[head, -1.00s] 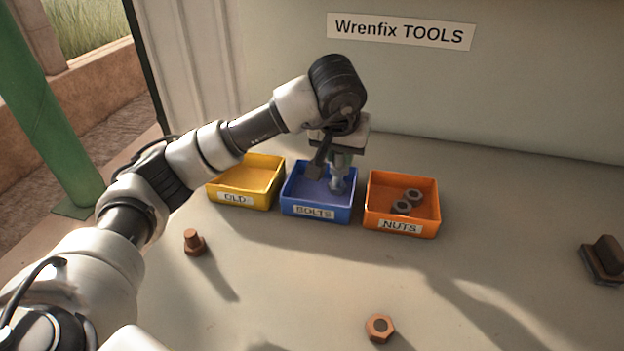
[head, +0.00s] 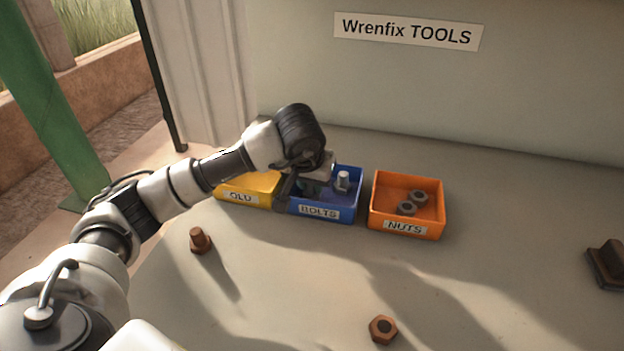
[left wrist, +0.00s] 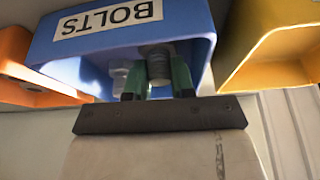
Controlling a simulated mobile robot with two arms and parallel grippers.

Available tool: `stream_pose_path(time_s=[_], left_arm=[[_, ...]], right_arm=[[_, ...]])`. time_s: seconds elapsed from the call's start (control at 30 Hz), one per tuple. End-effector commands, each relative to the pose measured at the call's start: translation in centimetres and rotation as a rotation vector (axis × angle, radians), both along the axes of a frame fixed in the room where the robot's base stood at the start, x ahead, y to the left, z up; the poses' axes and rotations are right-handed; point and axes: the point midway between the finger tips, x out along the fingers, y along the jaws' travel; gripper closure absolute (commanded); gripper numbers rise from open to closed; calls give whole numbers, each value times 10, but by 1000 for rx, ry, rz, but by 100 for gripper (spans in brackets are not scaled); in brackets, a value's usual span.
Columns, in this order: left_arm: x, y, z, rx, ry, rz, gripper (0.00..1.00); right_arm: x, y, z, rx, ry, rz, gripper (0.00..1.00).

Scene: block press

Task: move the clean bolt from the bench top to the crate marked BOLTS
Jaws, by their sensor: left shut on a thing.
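The blue crate marked BOLTS (head: 335,214) stands in the middle of the row; it also shows in the left wrist view (left wrist: 190,30). My left gripper (left wrist: 158,80) is down in this crate, its green fingers shut on a grey threaded bolt (left wrist: 158,58). In the head view my wrist hides the held bolt and most of the fingers. Another light grey bolt (head: 343,180) stands in the crate to the right of my gripper. Whether the held bolt touches the crate floor I cannot tell. My right gripper is not in view.
The yellow OLD crate (head: 238,198) is left of the blue one, the orange NUTS crate (head: 405,227) right, with two nuts. A rusty bolt (head: 200,241), a rusty nut (head: 382,329) and a dark brown block (head: 607,262) are on the bench. The front middle is mostly clear.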

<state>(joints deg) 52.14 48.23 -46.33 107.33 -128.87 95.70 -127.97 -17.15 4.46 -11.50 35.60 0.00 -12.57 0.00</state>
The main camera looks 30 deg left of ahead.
Motion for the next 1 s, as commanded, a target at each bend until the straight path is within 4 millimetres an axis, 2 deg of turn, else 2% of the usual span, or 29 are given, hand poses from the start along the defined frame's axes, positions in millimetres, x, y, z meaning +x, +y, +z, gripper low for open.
stream_pose_path(time_s=[0.1,0.13,0.2,0.57,0.67,1.0], left_arm=[[0,0,-4,0,-1,0,100],[0,0,-4,0,0,1,75],[0,0,-3,0,0,1,66],[-1,0,4,0,0,0,66],[-6,-1,17,0,-4,1,66],[-33,-6,84,1,-4,0,66]], right_arm=[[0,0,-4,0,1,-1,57],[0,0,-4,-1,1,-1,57],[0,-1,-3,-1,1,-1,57],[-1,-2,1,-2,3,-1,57],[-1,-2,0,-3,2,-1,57],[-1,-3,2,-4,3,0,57]])
